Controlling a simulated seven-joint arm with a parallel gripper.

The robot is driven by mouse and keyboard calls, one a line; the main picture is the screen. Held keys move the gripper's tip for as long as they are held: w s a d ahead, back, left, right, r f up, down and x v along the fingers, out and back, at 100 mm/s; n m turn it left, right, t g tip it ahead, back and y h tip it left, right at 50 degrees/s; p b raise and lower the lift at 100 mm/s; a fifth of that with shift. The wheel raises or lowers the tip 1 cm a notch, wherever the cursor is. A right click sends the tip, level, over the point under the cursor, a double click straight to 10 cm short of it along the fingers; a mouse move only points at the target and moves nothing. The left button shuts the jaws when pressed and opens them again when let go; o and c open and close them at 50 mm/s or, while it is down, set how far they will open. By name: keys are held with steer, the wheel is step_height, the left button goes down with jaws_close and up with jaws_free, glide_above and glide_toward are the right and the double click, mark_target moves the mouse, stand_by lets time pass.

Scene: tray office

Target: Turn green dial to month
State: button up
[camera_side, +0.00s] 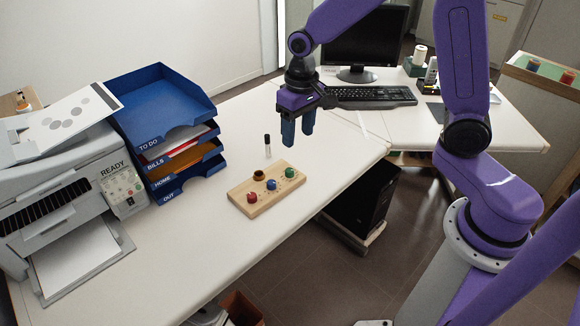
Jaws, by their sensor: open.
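The green dial (290,173) sits on the right end of a wooden board (238,197) on the white desk. A blue dial (271,184) and a red dial (253,197) are beside it on the same board. A dark dial or ring with a yellowish rim (259,175) is at the board's back edge. Small marks around the dials are too small to read, so I cannot tell where the green dial points. My gripper (298,142) is open and empty, pointing down above and behind the board, apart from the green dial.
A small dark-capped bottle (267,146) stands behind the board. Blue stacked trays (165,101) and a printer (75,175) are to the left. A keyboard (370,95) and monitor (355,45) are behind my gripper. The desk's edge runs right of the board.

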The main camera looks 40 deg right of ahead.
steer(key=w+d+f+m, duration=0.3)
steer(key=w+d+m, duration=0.1)
steer(key=w, duration=0.2)
steer(key=m, duration=0.3)
glide_toward(290, 170)
step_height(290, 170, down, 8)
steer(key=shift+w+a+f, duration=0.1)
steer(key=shift+a+f, duration=0.05)
steer(key=shift+f, duration=0.1)
jaws_close()
